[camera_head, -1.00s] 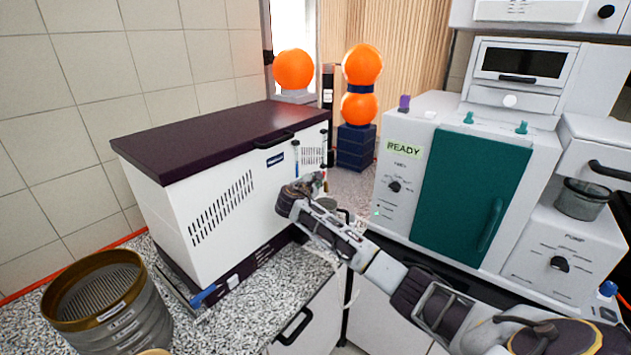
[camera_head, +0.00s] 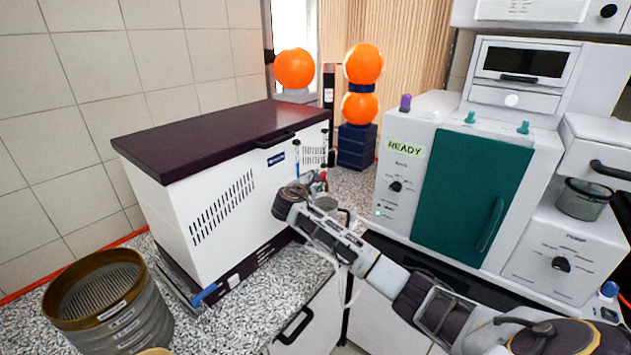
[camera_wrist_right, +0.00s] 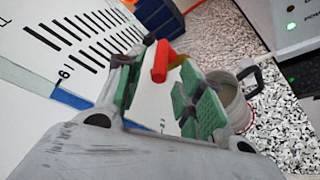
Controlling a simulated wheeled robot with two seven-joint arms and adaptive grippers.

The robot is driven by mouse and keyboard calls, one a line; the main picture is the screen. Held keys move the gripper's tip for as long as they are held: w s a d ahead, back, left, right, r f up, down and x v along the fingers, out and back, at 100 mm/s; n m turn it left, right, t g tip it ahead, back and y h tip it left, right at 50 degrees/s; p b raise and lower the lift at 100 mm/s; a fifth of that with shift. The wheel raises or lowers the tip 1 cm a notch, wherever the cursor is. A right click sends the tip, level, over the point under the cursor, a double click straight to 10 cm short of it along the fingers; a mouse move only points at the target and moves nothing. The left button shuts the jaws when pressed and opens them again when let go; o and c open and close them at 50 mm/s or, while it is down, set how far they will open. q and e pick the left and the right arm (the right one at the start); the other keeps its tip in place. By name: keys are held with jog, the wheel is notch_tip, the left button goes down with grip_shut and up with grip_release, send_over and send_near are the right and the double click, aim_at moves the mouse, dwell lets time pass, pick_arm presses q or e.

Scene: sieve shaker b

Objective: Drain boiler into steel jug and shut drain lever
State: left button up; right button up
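The boiler (camera_head: 225,205) is a white box with a dark purple lid, at the left in the head view. A small red lever (camera_wrist_right: 160,62) shows in the right wrist view near its front corner. My right gripper (camera_wrist_right: 162,95) has its green-padded fingers apart, with the red lever at the far side of the gap, close to the left finger. I cannot tell whether they touch. The steel jug (camera_wrist_right: 237,101) stands on the counter just beyond the right finger. In the head view the jug (camera_head: 326,202) is partly hidden by my right arm. My left gripper is out of view.
A stack of sieves (camera_head: 110,310) stands at the front left. A white cabinet with a teal door (camera_head: 470,190) stands to the right. Orange balls (camera_head: 362,65) and a dark blue block (camera_head: 356,147) are behind. Speckled counter (camera_head: 235,322) is clear in front of the boiler.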

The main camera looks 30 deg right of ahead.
jog(key=v, duration=0.9)
jog(key=shift+s+a, duration=0.15)
jog(key=shift+a, duration=0.05)
dwell(0.3)
